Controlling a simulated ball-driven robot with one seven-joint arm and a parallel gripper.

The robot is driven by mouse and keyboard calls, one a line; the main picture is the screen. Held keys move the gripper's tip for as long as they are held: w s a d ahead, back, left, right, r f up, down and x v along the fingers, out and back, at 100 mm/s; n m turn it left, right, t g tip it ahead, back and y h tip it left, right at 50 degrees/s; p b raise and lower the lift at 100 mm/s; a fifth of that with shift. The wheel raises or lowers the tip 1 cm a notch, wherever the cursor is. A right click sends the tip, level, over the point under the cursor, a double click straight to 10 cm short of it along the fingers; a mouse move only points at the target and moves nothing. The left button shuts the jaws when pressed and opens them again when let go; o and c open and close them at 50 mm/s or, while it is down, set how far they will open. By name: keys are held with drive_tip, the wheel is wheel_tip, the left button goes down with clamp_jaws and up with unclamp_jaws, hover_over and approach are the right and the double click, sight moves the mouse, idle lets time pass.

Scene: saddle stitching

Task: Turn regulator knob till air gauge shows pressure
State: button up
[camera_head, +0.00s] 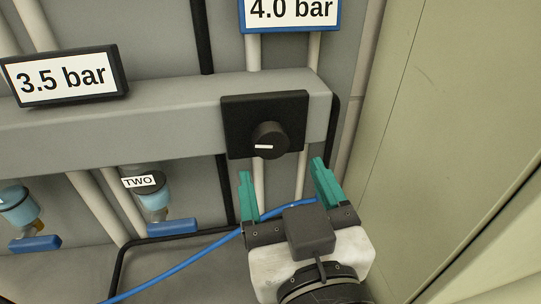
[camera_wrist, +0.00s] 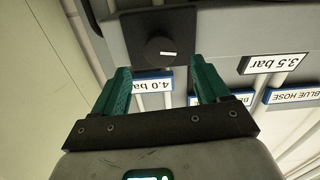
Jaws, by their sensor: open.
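The regulator knob (camera_head: 271,141) is a round black knob on a square black plate (camera_head: 240,112), fixed to a grey horizontal rail. A short white mark on its face lies nearly level. The knob also shows in the wrist view (camera_wrist: 160,50), beyond the fingertips. My gripper (camera_head: 283,175) is open and empty, its two teal fingers spread below and in front of the knob, pointing toward it. In the wrist view the fingers (camera_wrist: 160,72) stand to either side of the knob, apart from it. No air gauge dial is visible in either view.
A "4.0 bar" sign (camera_head: 290,14) hangs above the knob and a "3.5 bar" sign (camera_head: 67,77) to the left. Bowl units with blue handles (camera_head: 172,228) sit lower left. A blue hose (camera_head: 190,260) passes by my gripper. A pale panel (camera_head: 430,110) stands close on the right.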

sight(273, 146)
drive_tip(key=p+x, duration=0.1)
drive_tip(key=x, duration=0.6)
drive_tip(key=shift+w, duration=0.1)
drive_tip(key=shift+w+a, duration=0.25)
drive_tip(key=shift+w, duration=0.35)
drive_tip(key=shift+c, duration=0.2)
drive_tip(key=c, duration=1)
drive_tip(key=shift+f+m+b, duration=0.1)
drive_tip(key=shift+m+b, duration=0.4)
drive_tip(key=shift+m, duration=0.2)
drive_tip(key=shift+m+b, duration=0.3)
drive_tip(key=shift+m, duration=0.7)
drive_tip(key=o, duration=1)
